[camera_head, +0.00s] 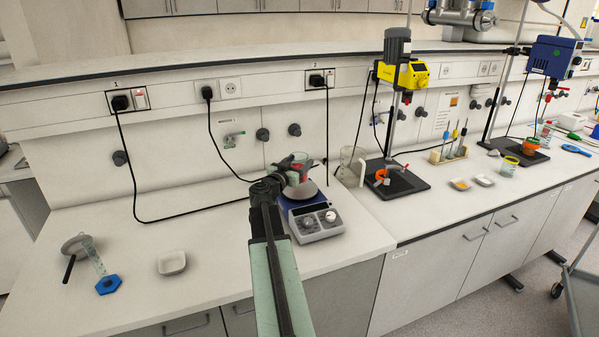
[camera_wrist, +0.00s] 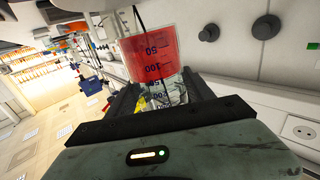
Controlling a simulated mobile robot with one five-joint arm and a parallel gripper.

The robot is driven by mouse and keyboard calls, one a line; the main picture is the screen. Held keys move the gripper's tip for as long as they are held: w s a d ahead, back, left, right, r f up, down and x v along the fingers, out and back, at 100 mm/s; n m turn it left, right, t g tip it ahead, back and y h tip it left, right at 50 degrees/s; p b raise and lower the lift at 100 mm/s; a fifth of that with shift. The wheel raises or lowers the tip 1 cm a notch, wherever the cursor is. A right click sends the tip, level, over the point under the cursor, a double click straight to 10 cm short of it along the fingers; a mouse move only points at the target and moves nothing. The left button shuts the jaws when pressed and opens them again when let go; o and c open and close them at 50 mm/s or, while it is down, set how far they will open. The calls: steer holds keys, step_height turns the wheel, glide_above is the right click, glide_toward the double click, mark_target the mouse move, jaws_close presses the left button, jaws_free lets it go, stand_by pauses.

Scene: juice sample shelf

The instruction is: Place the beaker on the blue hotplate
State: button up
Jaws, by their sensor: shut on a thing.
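My gripper (camera_head: 280,180) is shut on a clear beaker (camera_head: 303,160) with red liquid, at the hotplate. In the wrist view the beaker (camera_wrist: 152,50) is between the fingers, with dark scale marks showing upside down. The blue hotplate (camera_head: 316,222) stands on the left bench, with a grey front panel and two knobs. In the head view the beaker is over the round top plate of the hotplate (camera_head: 300,191). My gripper hides part of the beaker, and I cannot tell whether its base touches the plate.
A clear empty-looking beaker (camera_head: 351,167) stands right of the hotplate. A yellow overhead stirrer (camera_head: 403,74) stands further right. A white dish (camera_head: 172,263) and a cylinder with a blue base (camera_head: 108,284) are at left. Black cables hang behind the hotplate.

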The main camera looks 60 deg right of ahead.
steer(key=shift+s+f+b, duration=0.15)
steer(key=shift+f+b, duration=0.85)
steer(key=shift+s+f+b, duration=0.1)
steer(key=shift+f+b, duration=0.85)
steer(key=o, duration=1.6)
steer(key=shift+r, duration=0.1)
steer(key=shift+r, duration=0.15)
steer(key=a, duration=0.8)
steer(key=s+a, duration=0.1)
steer(key=a, duration=0.3)
steer(key=shift+p, duration=0.35)
